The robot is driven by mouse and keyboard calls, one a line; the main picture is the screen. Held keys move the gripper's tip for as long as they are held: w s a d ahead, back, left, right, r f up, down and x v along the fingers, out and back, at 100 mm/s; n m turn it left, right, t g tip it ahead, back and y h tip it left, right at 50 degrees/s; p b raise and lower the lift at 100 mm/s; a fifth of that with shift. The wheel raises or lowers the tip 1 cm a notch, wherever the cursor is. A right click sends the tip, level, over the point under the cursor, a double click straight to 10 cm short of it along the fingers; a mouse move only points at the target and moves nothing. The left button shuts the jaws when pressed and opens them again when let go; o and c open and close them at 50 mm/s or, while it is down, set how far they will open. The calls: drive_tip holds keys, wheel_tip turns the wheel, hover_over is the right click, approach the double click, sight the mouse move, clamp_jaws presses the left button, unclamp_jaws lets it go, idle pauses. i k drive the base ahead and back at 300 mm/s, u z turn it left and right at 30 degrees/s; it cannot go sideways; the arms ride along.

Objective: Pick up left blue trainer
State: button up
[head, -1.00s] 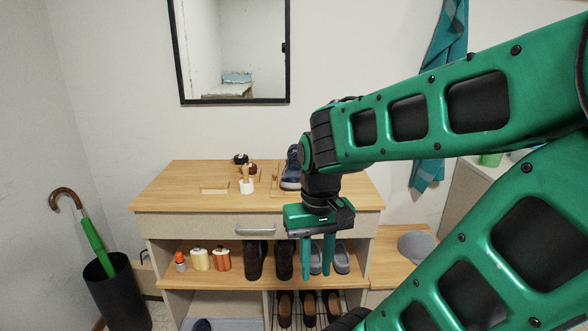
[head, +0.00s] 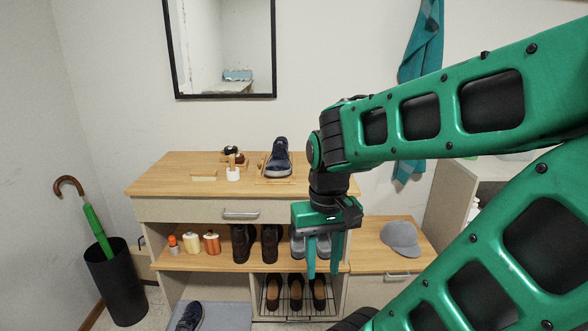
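Another dark blue trainer (head: 188,318) is low at the left, on a grey mat at the cabinet's bottom, partly cut off by the frame edge. Which one is a left shoe I cannot tell. My gripper (head: 323,268) points down in front of the cabinet's right part, fingers apart and empty. It is lower than the upper trainer and to its right, and far above and right of the lower one.
Brown shoes (head: 256,243) and grey shoes stand on the middle shelf, the grey ones partly behind my fingers. Dark shoes (head: 296,292) are on a wire rack below. A grey cap (head: 401,239) lies on the right-hand unit. An umbrella bin (head: 116,287) stands at the left.

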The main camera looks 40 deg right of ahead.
sight(278, 165)
drive_tip(key=k, duration=0.85)
drive_tip(key=z, duration=0.7)
drive_tip(key=i, duration=0.85)
drive_tip(key=z, duration=0.35)
drive_tip(key=i, duration=1.4)
drive_tip(key=u, duration=0.7)
